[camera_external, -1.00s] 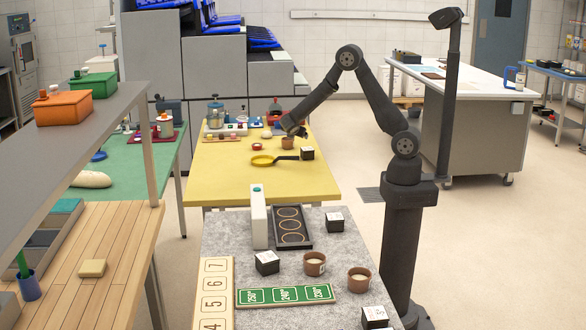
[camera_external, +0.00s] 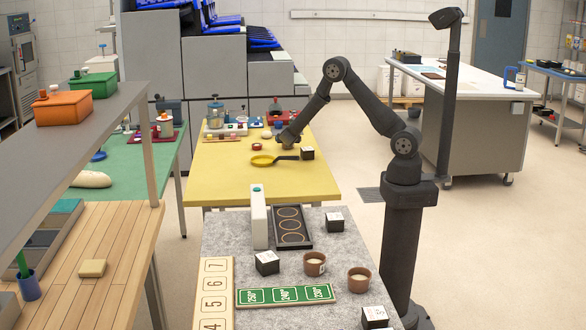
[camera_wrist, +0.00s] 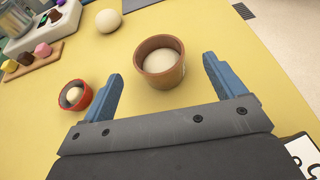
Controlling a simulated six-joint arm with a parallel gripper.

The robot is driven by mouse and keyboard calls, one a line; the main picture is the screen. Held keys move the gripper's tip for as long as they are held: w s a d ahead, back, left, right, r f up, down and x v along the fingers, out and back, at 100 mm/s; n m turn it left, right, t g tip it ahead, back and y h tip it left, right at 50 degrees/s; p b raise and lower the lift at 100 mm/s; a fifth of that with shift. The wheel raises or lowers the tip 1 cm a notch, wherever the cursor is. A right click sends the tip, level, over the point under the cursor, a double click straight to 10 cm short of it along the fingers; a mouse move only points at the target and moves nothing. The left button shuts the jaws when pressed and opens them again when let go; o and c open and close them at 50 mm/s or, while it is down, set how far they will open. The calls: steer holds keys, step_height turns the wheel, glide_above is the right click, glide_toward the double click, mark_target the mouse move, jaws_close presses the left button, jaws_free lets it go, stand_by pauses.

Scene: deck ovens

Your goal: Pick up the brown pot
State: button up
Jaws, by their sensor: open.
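A brown pot (camera_wrist: 160,63) with a pale round ball of dough inside stands upright on the yellow table (camera_external: 270,185). In the wrist view it lies just ahead of my gripper (camera_wrist: 161,80), between the lines of its two blue fingers. The fingers are apart, with nothing held between them. In the external view my gripper (camera_external: 287,140) is low over the far part of the yellow table and hides the pot. Two similar brown pots, a left one (camera_external: 314,264) and a right one (camera_external: 358,280), stand on the grey table in front.
A small red bowl (camera_wrist: 75,95) with a pale ball sits left of my left finger. A loose dough ball (camera_wrist: 108,21) lies farther off. A yellow pan (camera_external: 262,160) and a black-and-white box (camera_external: 307,153) are near my gripper. The front yellow tabletop is clear.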

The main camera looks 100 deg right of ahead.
steer(key=shift+x, duration=2.75)
steer(key=shift+w, duration=0.1)
steer(key=c, duration=1.2)
